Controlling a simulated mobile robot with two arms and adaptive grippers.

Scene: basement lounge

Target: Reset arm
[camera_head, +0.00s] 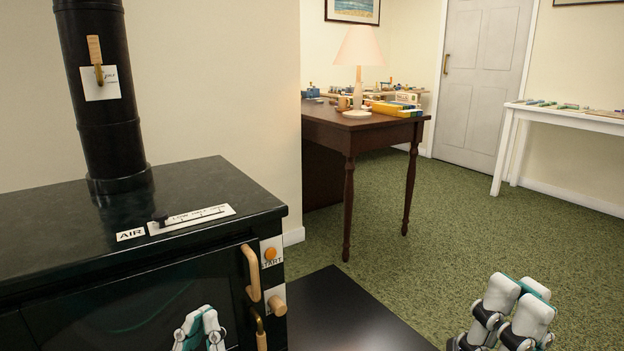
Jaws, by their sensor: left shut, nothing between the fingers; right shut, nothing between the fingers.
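My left gripper (207,312) shows at the bottom of the head view, in front of the dark door of a black stove (225,185). It is shut and empty, and only its upper part is in the picture. My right gripper (515,310) shows at the bottom right, over the green carpet. It is shut and holds nothing, and its lower part is cut off by the frame edge.
The stove front has a wooden handle (251,273) and an orange start button (270,254). A black slab (350,315) lies beside it. A brown table (345,128) with a lamp (359,60) stands behind. Green carpet (450,230) lies open at the right.

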